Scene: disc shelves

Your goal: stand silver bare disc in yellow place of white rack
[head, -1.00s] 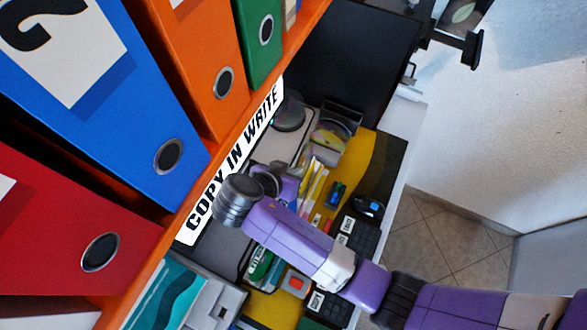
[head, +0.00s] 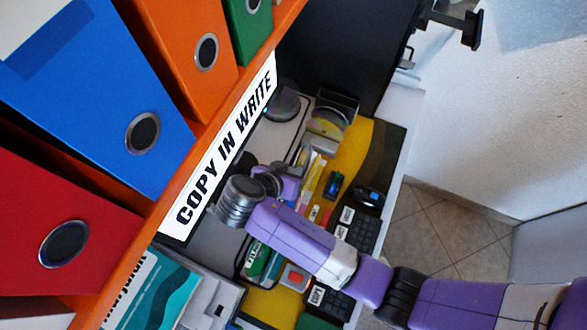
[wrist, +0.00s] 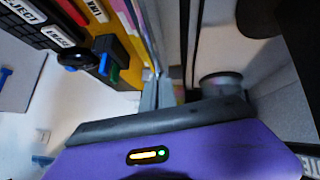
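A shiny, rainbow-tinted disc (head: 328,123) stands tilted in a dark holder (head: 340,101) on the desk, in the head view. I cannot tell whether it is the silver bare disc. My gripper (wrist: 165,88) points down past the shelf edge.
An orange shelf with red (head: 60,200), blue (head: 90,100) and orange (head: 190,50) binders overhangs the left. A dark round object (head: 283,105) sits behind. Open floor (head: 440,225) is at right.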

